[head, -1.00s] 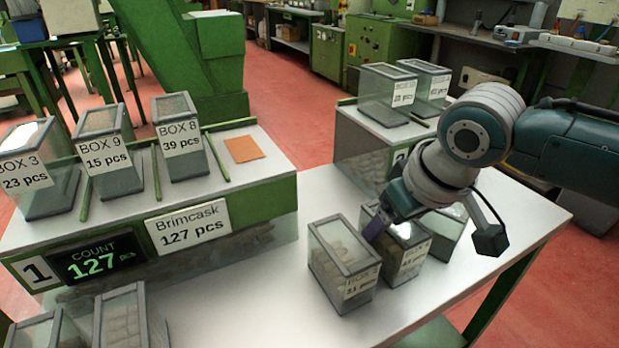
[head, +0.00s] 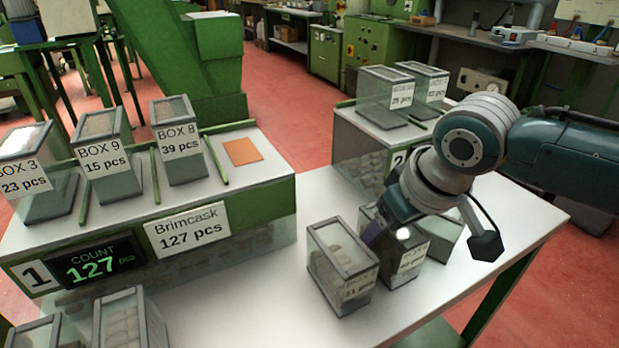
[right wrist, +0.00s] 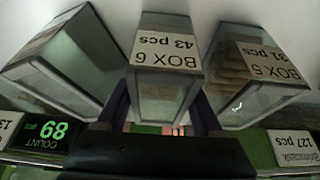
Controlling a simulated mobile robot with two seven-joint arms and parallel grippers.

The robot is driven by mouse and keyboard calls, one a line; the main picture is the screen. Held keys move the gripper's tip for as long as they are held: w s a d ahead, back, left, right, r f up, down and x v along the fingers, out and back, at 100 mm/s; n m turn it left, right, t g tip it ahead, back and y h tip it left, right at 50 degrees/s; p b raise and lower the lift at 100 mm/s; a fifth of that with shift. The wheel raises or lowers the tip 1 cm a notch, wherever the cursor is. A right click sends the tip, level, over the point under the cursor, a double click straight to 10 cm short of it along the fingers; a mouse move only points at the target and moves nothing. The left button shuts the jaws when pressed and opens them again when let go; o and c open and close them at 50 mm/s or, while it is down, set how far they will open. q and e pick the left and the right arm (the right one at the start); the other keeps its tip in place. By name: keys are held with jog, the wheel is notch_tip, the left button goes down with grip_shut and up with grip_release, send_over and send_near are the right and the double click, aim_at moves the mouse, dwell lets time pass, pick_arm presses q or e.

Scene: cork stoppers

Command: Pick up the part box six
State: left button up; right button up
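Box six (head: 399,250) is a clear-sided bin with a grey rim and a white label. It stands on the white table, in the middle of a row of three. In the right wrist view box six (right wrist: 166,75) shows upside down, its label reading 43 pcs. My right gripper (right wrist: 163,108) is open, with one dark finger on each side of the box; whether they touch it I cannot tell. In the head view the right gripper (head: 375,236) partly hides the box's upper end. My left gripper is not in view.
Box 5 (head: 342,262) stands close on the left of box six and another bin (head: 444,235) close on the right. Counting station 1 (head: 60,272) with boxes 3, 9 and 8 is at left. Station 2 (head: 352,140) holds two bins behind.

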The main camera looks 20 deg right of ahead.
jog(key=c, duration=1)
jog(key=shift+r, duration=0.2)
